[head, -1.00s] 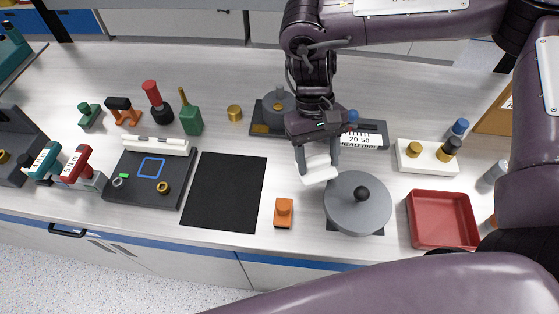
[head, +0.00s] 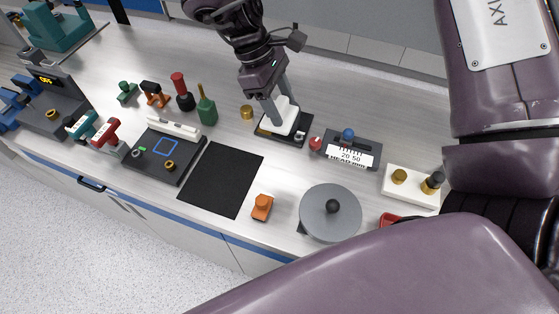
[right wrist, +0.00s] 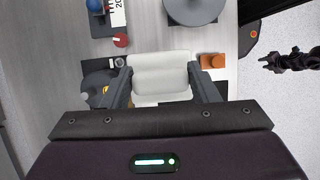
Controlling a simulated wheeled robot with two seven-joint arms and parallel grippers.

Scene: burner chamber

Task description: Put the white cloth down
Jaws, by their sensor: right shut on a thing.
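The white cloth (head: 279,121) is a small folded pad between the fingers of my right gripper (head: 276,108). In the right wrist view the cloth (right wrist: 161,78) fills the gap between both fingers. In the head view it appears over the black plate (head: 301,138) at the back middle of the bench. I cannot tell whether it touches the plate. A dark shape at the right of the right wrist view looks like my left gripper (right wrist: 285,62), over the floor; its jaws are too small to read.
A black mat (head: 222,180) lies left of an orange block (head: 262,207). A grey disc with a black knob (head: 331,213) is at the front. A device with a blue knob (head: 348,149) stands right of the plate. A green bottle (head: 206,108) and other tools stand left.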

